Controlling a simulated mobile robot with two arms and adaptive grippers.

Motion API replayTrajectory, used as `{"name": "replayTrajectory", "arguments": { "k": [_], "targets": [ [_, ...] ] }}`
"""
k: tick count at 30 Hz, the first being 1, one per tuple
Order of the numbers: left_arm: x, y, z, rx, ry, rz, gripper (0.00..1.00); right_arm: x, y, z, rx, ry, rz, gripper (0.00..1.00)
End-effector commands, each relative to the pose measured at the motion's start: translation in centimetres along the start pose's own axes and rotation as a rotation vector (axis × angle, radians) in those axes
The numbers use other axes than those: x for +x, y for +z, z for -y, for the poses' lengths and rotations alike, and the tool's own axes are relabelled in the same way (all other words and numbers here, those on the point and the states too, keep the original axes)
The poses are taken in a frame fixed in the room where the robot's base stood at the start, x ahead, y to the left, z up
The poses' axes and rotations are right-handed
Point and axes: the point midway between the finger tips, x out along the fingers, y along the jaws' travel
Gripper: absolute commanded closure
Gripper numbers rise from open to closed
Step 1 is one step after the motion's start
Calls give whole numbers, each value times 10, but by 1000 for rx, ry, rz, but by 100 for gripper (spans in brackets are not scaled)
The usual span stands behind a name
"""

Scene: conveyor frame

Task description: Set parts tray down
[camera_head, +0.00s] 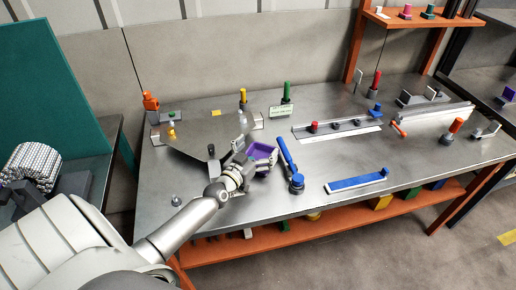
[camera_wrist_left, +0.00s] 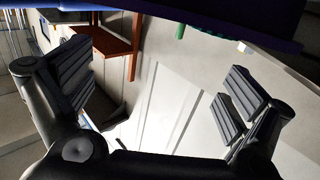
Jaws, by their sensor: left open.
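A small purple parts tray (camera_head: 263,150) is at the front middle of the grey metal workbench (camera_head: 220,206). My left gripper (camera_head: 258,158) is right at the tray, with its fingers around or close to it. I cannot tell if the tray touches the bench. In the left wrist view my left gripper (camera_wrist_left: 158,88) has its padded fingers wide apart with nothing between them. A dark purple-blue surface, probably the tray (camera_wrist_left: 190,14), crosses the top of that view. My right gripper is not in view.
A blue-handled tool (camera_head: 288,165) lies just right of the tray, and a blue bar (camera_head: 357,181) farther right. A dark grey plate with clamps (camera_head: 205,135) is behind left. An orange shelf (camera_head: 300,232) runs below the bench. The bench's front left is mostly clear.

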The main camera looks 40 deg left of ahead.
Motion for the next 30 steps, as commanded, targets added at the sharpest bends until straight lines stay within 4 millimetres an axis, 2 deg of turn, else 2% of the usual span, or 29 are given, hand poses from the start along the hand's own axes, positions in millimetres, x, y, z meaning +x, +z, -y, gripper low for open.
{"name": "replayTrajectory", "arguments": {
  "k": [1, 5, 9, 11, 24, 30],
  "targets": [
    [-5, 18, -5, -6, 9, 33, 0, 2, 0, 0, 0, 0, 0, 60],
    [-5, 14, -5, -8, 9, 33, 0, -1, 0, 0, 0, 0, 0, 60],
    [-5, 0, -5, -9, 8, 32, 0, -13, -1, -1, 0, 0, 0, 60],
    [-16, 6, -5, -9, 8, 34, 0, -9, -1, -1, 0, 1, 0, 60],
    [-90, -2, -2, -3, 4, 21, 0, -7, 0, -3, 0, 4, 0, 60],
    [-113, -4, -1, -2, 3, 16, 0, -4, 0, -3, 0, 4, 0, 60]
  ]
}}
